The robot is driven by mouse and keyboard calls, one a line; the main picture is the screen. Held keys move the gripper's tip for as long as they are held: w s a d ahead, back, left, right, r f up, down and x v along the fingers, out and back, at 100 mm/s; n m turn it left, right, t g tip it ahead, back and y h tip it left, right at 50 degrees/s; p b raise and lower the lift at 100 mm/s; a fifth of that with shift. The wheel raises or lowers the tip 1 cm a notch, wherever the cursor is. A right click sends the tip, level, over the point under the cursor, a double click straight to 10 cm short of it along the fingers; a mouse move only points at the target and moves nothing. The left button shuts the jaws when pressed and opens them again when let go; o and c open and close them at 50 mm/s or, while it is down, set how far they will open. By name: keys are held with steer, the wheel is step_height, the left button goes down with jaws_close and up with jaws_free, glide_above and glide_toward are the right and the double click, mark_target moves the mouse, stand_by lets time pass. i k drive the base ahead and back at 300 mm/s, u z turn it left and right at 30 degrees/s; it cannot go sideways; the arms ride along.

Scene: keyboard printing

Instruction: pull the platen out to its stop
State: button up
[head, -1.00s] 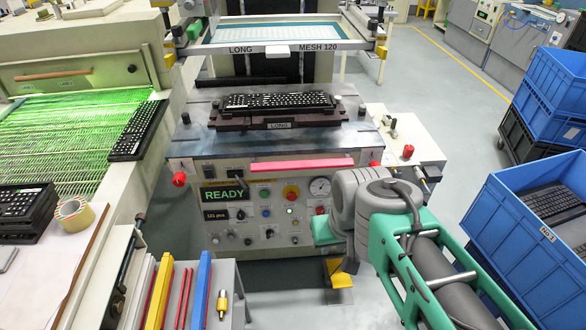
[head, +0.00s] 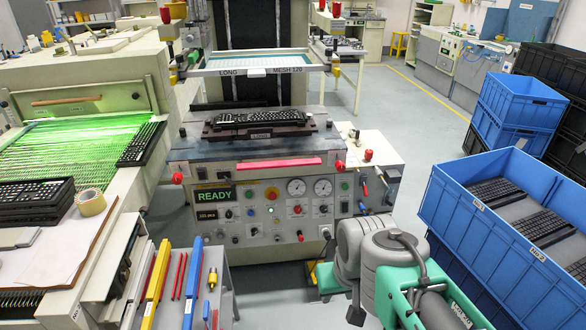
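The platen (head: 188,152) is the dark metal table of the printing press in the head view. It carries a dark nest labelled LONG (head: 262,134) with a black keyboard (head: 252,117) lying in it. A red bar (head: 278,164) runs along the platen's front edge, above the control panel. The screen frame marked LONG MESH 120 (head: 258,71) is raised above the platen with a gap between. My arm's grey and green links are at the lower right, in front of the press and apart from the platen. My gripper does not show.
A blue crate (head: 480,210) with keyboards stands right of my arm, more crates behind it. A tool bench (head: 222,300) is at lower left. The green-lit dryer belt (head: 70,145) is left. The press panel (head: 252,222) reads READY. Open floor lies behind right.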

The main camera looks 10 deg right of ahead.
mark_target(255, 159)
steer(key=z, duration=0.55)
steer(key=i, duration=0.8)
steer(key=u, duration=2.6)
steer(key=i, duration=0.5)
steer(key=u, duration=0.05)
